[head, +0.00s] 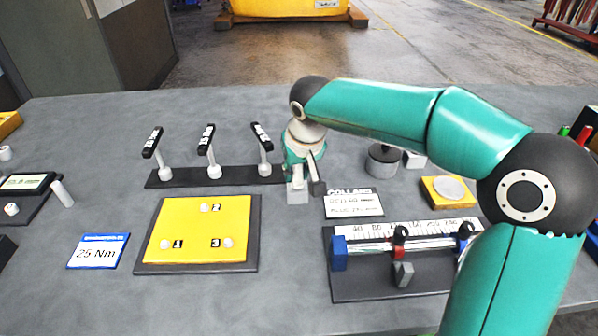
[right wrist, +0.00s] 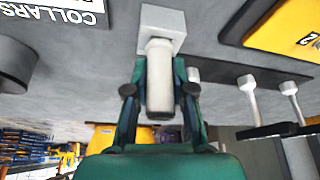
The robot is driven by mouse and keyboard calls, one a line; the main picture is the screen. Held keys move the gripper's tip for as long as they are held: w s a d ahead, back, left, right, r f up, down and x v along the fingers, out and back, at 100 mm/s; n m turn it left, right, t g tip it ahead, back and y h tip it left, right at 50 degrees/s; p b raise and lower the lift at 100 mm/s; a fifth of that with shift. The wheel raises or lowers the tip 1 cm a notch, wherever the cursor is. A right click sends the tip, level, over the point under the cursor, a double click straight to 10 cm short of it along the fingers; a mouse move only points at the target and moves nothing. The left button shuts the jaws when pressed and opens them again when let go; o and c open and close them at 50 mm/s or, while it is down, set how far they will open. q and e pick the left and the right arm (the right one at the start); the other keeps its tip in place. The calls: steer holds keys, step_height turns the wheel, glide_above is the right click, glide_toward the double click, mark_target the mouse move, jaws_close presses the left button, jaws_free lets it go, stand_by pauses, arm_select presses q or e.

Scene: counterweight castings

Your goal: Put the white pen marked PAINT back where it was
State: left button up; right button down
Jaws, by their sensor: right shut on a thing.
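My right gripper (head: 304,172) is low over the table, right of the row of upright tools. In the right wrist view its two fingers (right wrist: 160,92) are shut on a white cylinder, the white pen (right wrist: 160,72). No marking can be read on it. The pen's far end meets a light grey block (right wrist: 164,20), which also shows under the gripper in the head view (head: 298,195). I cannot tell how deep the pen sits in the block. My left gripper is not in view.
Three black-handled tools (head: 210,150) stand in a dark rack left of the gripper. A yellow plate (head: 180,220) with numbered spots lies in front. A COLLARS sign (head: 354,204), a scale fixture (head: 380,285) and a grey cylinder (head: 381,163) are to the right.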

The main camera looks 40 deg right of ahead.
steer(key=shift+f, duration=0.2)
steer(key=shift+f, duration=0.2)
steer(key=c, duration=1)
jaws_free()
steer(key=shift+r, duration=0.1)
steer(key=shift+r, duration=0.15)
steer(key=shift+r, duration=0.25)
steer(key=p+v, duration=0.1)
steer(key=v, duration=1)
steer(key=shift+s+r, duration=0.25)
steer(key=shift+s, duration=0.05)
steer(key=shift+a, duration=0.1)
